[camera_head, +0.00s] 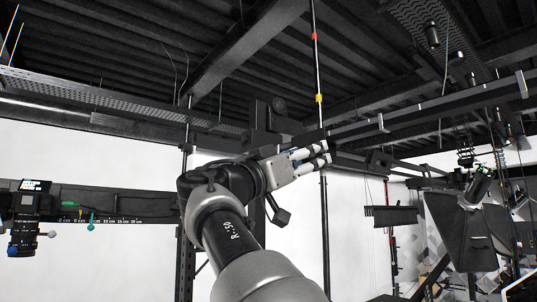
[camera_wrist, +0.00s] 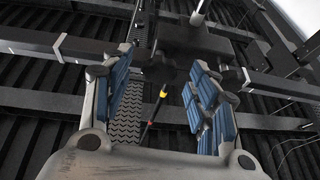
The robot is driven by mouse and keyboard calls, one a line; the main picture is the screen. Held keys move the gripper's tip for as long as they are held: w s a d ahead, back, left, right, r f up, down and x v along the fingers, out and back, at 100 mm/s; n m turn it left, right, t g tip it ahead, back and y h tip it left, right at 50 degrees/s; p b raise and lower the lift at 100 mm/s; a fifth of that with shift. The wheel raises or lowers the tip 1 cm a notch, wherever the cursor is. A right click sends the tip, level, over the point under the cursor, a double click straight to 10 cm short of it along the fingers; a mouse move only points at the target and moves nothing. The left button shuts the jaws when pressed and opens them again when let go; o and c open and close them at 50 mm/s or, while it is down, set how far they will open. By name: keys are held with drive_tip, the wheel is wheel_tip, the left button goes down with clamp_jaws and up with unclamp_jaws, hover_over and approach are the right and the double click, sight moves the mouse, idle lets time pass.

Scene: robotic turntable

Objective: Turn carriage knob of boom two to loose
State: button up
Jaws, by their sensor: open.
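A dark carriage block (camera_head: 264,122) sits on an upright post behind my gripper in the head view. A long dark boom (camera_head: 440,105) runs from near it to the upper right. My gripper (camera_head: 324,154) is open, just in front of the boom's near end. In the wrist view my gripper (camera_wrist: 160,68) has its blue-padded fingers apart, with a dark carriage block (camera_wrist: 188,38) beyond the tips. A dark, knob-like shape (camera_wrist: 156,70) shows between the fingertips, apart from both pads. I cannot tell for sure that it is the carriage knob, or which way it is turned.
A thin pole with red and yellow bands (camera_head: 318,98) rises close beside my gripper. At left is another boom with a centimetre scale (camera_head: 110,208) and a mounted camera (camera_head: 24,228). A softbox lamp (camera_head: 462,230) hangs at right. Dark beams (camera_head: 240,55) cross overhead.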

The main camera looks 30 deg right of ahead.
drive_tip(key=shift+d+r, duration=0.2)
drive_tip(key=shift+d, duration=0.25)
drive_tip(key=c, duration=1.1)
